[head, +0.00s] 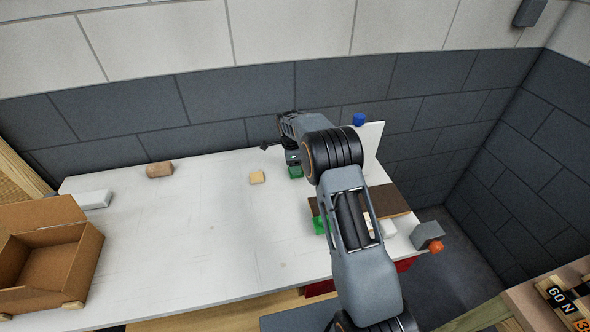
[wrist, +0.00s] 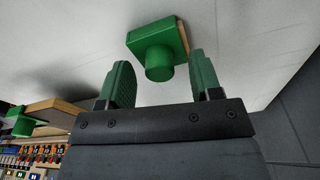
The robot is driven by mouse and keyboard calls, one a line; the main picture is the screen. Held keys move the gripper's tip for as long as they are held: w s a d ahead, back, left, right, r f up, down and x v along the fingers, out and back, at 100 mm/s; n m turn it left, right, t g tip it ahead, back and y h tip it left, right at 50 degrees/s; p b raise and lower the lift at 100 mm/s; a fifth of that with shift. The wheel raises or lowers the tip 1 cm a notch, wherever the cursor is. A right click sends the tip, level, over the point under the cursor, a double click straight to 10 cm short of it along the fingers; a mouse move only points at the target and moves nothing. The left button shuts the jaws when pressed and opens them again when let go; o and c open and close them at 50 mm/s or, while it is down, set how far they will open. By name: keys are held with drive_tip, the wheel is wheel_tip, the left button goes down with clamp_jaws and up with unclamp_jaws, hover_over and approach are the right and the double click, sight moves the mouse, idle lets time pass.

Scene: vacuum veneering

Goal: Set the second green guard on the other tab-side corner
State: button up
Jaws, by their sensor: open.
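A green guard (head: 296,173) with a round knob rests on the white table. It fills the upper middle of the wrist view (wrist: 152,42), knob towards me, with a thin tan strip along its right edge. My gripper (head: 292,160) is just above it, and its green fingers (wrist: 160,80) are open with the knob near the gap between them. No grip shows. Another green guard (head: 320,226) is at the near left corner of the brown board (head: 388,201). It also shows at the board's corner in the wrist view (wrist: 18,122). My arm hides part of the board.
A yellow block (head: 257,177) lies left of my gripper, with a cork-brown block (head: 159,170) and white block (head: 94,200) farther left. A cardboard box (head: 45,262) is at the left. An upright white panel (head: 372,145) and blue knob (head: 359,119) stand behind my arm.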

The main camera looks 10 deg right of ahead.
drive_tip(key=shift+c, duration=0.2)
clamp_jaws()
idle(0.3)
drive_tip(key=shift+r, duration=0.15)
